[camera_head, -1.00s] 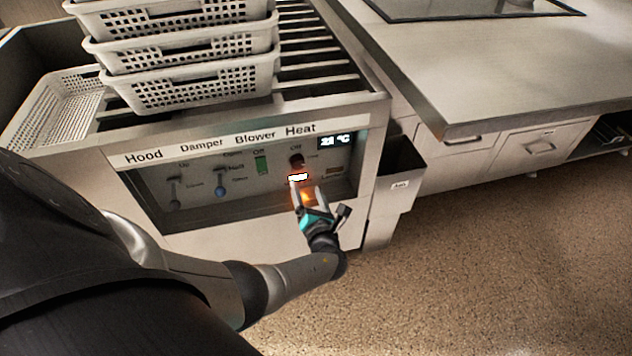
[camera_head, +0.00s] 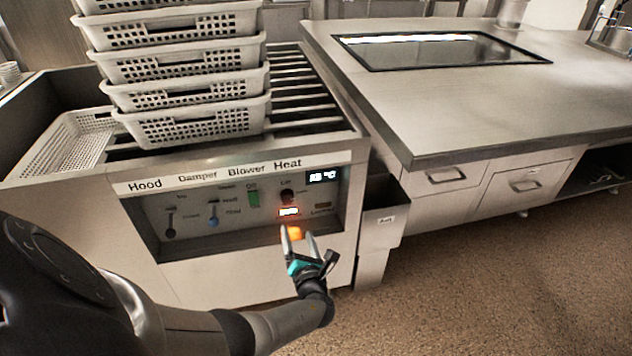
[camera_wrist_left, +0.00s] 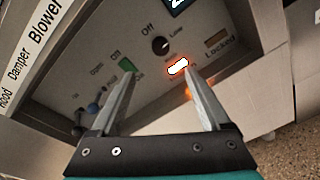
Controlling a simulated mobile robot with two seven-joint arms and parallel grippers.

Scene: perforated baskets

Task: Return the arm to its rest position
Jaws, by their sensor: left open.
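My left gripper (camera_head: 298,243) is open and empty in front of the lower edge of the recessed control panel (camera_head: 235,209). In the left wrist view its two fingers (camera_wrist_left: 160,90) point at the panel. The Heat knob (camera_head: 287,195) sits below an "Off" mark, and a white-lit button (camera_head: 288,212) glows under it. An orange glow shows just below that button, by the fingertips. I cannot tell whether a finger touches the panel. The small display (camera_head: 323,177) reads in °C, its digits blurred. My right gripper is not in view.
White perforated baskets (camera_head: 190,127) are stacked on the slatted top of the machine, with another basket (camera_head: 68,142) at left. A narrow bin (camera_head: 380,228) stands right of the panel. A steel counter (camera_head: 450,110) with drawers lies beyond. The floor (camera_head: 470,265) at front right is clear.

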